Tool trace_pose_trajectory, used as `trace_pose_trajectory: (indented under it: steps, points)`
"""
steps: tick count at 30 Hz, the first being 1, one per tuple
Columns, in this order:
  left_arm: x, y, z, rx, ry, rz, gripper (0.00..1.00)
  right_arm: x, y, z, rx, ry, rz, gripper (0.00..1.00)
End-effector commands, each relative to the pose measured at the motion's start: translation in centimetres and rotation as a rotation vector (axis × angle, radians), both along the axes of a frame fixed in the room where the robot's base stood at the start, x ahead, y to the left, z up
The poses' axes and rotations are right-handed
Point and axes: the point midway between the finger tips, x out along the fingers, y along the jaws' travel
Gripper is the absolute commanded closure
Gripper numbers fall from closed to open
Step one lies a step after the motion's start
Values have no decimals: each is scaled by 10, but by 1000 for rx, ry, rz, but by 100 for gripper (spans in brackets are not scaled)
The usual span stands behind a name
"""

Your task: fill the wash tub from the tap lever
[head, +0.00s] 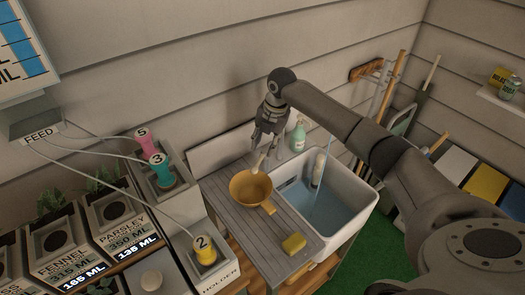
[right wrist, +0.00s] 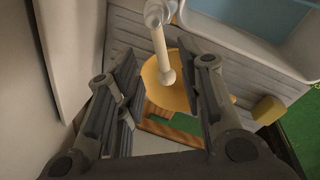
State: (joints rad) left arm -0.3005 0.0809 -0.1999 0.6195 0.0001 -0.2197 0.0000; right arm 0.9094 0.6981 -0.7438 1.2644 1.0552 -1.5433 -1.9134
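The wash tub (head: 357,197) is a white basin with blue water (head: 308,205) in it. A thin pale-blue stream (head: 325,150) falls into it from behind my right arm; the spout is hidden. A cream rod, apparently the tap lever (head: 259,160), points down over the yellow bowl. It also shows in the right wrist view (right wrist: 163,55), hanging from a round pivot. My right gripper (head: 264,138) is above and beside the lever. In the right wrist view my right gripper (right wrist: 167,75) is open, with the rod between its fingers and a gap either side. My left gripper is out of view.
The yellow bowl (head: 250,187) and a yellow sponge (head: 293,243) sit on the grey drainboard (head: 228,222). A green bottle (head: 298,136) stands behind the tub. A cream cylinder (head: 318,168) stands at the tub's back. Planters and numbered bottles crowd the left.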

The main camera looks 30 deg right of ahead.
Motion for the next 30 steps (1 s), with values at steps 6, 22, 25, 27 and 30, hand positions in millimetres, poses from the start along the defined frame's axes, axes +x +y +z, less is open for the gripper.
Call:
trace_pose_trajectory:
  steps: [6,22,25,27,30]
  points:
    - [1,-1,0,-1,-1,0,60,-2,-2,14,0,0,0,65]
    - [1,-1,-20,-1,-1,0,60,5,5,18,50,6,-208,100]
    - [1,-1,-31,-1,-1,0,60,9,9,23,86,15,-358,100]
    - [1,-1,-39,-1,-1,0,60,12,12,27,114,24,-462,100]
    - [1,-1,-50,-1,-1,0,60,15,16,33,154,35,-616,100]
